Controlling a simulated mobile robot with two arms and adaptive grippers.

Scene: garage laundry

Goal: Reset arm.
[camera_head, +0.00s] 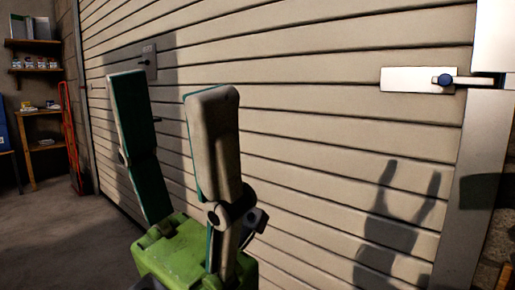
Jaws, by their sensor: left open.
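My left gripper (168,95) rises from the bottom of the head view, left of the middle. Its green base is at the bottom edge, and its two long fingers point up. The fingers stand wide apart with nothing between them. The gripper is in front of the slatted garage door and appears clear of it. My right gripper is not in view.
The beige slatted garage door (300,110) fills most of the view and carries a gripper-shaped shadow at right. A latch with a blue knob (444,80) is at upper right. Wooden shelves (33,44) and a red frame (70,135) stand at left. Bare floor (60,240) shows lower left.

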